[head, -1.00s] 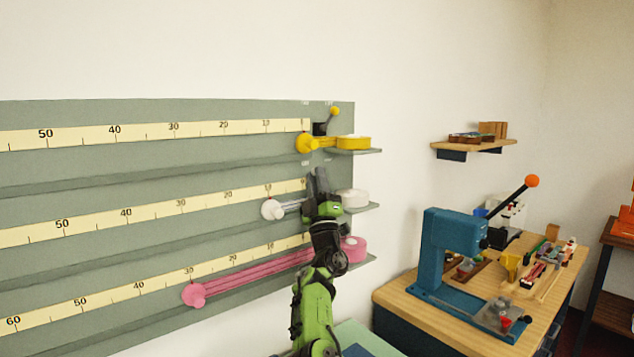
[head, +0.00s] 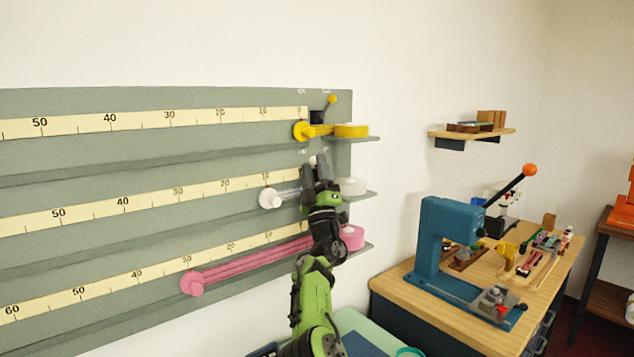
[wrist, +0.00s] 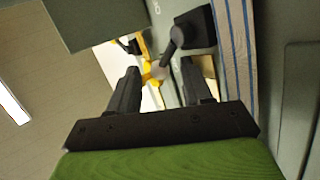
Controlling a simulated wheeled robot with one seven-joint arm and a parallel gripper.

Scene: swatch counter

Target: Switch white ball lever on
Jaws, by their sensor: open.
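The white ball lever's ball (head: 312,160) shows as a small pale knob at my fingertips in the head view, on the middle row of the grey-green wall board (head: 130,158). In the wrist view the pale ball (wrist: 158,72) sits between the fingertips, on a dark stem from a black box (wrist: 195,28). My gripper (head: 315,166) is open, its fingers on either side of the ball in the wrist view (wrist: 159,68). I cannot tell whether a finger touches it. My gripper hides the lever's base in the head view.
A yellow ball lever (head: 331,99) stands above, leaning right. A blue press (head: 448,240) stands on a workbench at right. A wall shelf (head: 472,133) hangs above it.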

